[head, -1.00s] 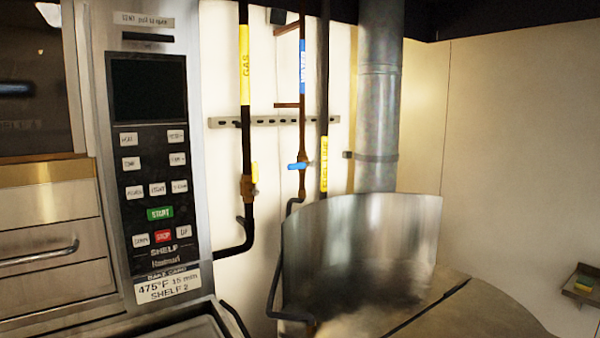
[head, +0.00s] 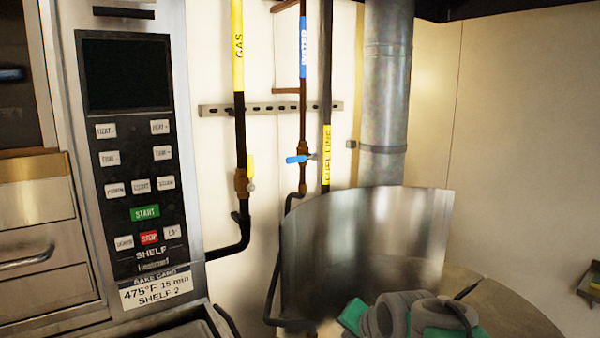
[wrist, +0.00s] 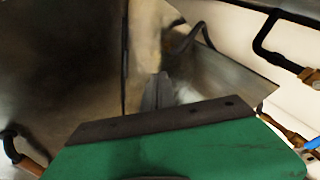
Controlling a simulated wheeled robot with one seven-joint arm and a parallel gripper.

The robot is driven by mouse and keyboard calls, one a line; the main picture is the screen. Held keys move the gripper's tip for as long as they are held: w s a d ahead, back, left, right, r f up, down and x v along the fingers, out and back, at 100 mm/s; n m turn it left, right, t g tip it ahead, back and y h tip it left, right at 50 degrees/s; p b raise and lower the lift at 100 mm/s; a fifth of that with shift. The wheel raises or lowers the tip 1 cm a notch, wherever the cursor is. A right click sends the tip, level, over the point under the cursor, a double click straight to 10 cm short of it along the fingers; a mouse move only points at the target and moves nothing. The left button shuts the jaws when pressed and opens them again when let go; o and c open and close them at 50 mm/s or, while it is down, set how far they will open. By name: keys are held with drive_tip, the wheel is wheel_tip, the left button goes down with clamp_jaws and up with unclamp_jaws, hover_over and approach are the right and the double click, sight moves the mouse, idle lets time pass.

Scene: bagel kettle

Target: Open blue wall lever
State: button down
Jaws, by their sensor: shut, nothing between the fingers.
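The blue wall lever (head: 298,159) sits on a valve of the copper pipe with the blue water label. In the head view it lies roughly crosswise to the pipe and points left. In the wrist view the lever (wrist: 312,143) shows at the lower right edge, cut by the frame. My gripper (wrist: 157,92) is shut and empty, with its dark fingers close together beyond my green wrist part. In the head view my grey and green arm end shows at the bottom right, over the kettle area, well below and right of the lever and apart from it.
A curved metal guard (head: 365,240) stands right of and below the lever. A yellow gas lever (head: 251,172) sits on the dark pipe to the left. The oven control panel (head: 128,160) is at the left. A metal flue (head: 387,90) rises at the right.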

sight(303, 158)
drive_tip(key=w+a+r+m+t+y, duration=0.1)
drive_tip(key=w+r+m+t+y, duration=0.2)
drive_tip(key=w+r+m, duration=0.3)
drive_tip(key=w+a+r+m+t+y+p, duration=0.1)
drive_tip(key=w+a+r+m+t+y, duration=0.1)
drive_tip(key=w+r+m, duration=0.5)
drive_tip(key=w+a+r+m+t+y+p, duration=0.1)
drive_tip(key=w+r+m+t+y, duration=0.3)
drive_tip(key=w+m, duration=0.5)
drive_tip(key=w+a+r, duration=0.1)
drive_tip(key=w+r, duration=0.1)
drive_tip(key=w, duration=0.2)
drive_tip(key=shift+w+a+r, duration=0.2)
drive_tip(key=shift+w+a, duration=0.05)
drive_tip(key=w+a+r+p, duration=0.5)
drive_tip(key=w+r+p, duration=0.1)
drive_tip(key=w, duration=0.2)
drive_tip(key=shift+a+r+p, duration=0.2)
drive_tip(key=shift+a+p, duration=0.05)
drive_tip(key=shift+p, duration=0.05)
drive_tip(key=shift+d, duration=0.15)
